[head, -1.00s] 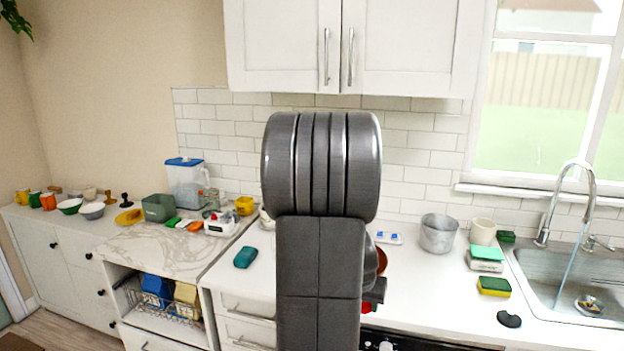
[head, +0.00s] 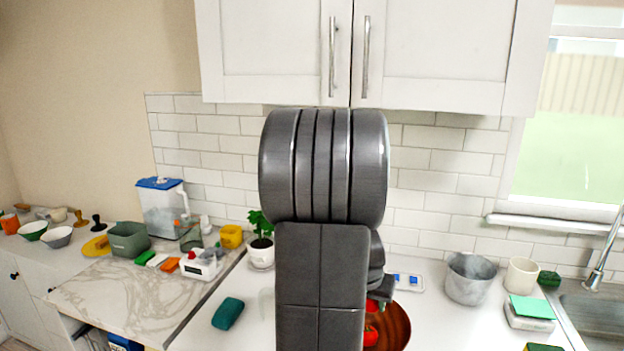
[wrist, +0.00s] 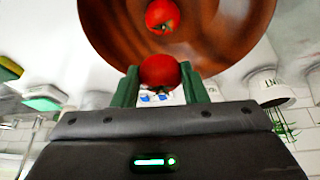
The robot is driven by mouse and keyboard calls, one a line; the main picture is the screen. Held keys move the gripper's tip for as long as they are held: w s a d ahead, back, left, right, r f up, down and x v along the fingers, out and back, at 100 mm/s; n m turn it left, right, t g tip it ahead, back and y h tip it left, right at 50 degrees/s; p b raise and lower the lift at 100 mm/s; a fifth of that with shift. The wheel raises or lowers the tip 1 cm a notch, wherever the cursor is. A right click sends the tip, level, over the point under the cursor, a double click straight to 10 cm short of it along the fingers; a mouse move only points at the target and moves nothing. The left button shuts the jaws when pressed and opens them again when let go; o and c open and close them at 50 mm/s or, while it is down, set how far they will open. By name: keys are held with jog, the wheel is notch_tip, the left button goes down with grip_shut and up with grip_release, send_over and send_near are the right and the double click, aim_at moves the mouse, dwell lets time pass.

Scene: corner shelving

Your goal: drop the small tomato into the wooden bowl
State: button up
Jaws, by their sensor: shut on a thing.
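The small tomato (wrist: 160,72) is red and round, held between the green fingers of my gripper (wrist: 162,84) in the wrist view. My gripper is shut on it. The wooden bowl (wrist: 100,30) is brown with dark grain and fills the top of the wrist view, with a second red tomato (wrist: 162,14) inside it. The held tomato overlaps the bowl's edge in that view; I cannot tell its height above the bowl. In the head view the bowl (head: 399,327) stands on the counter, partly hidden by my arm, with red tomato patches near my gripper (head: 376,297).
A teal sponge (head: 228,313) lies left of my arm. A potted plant (head: 261,252) stands behind. A metal pot (head: 468,280), a white cup (head: 521,275) and stacked sponges (head: 531,309) stand to the right, before the sink (head: 592,315). Upper cabinets (head: 440,50) hang above.

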jog(key=shift+w, duration=0.25)
jog(key=shift+f, duration=0.25)
jog(key=shift+s+f+b, duration=0.15)
jog(key=shift+f+b, duration=0.5)
jog(key=shift+b, duration=0.05)
notch_tip(320, 180, down, 4)
jog(key=b, duration=0.3)
jog(key=shift+f, duration=0.1)
jog(key=o, duration=1.1)
jog(key=shift+c, duration=0.2)
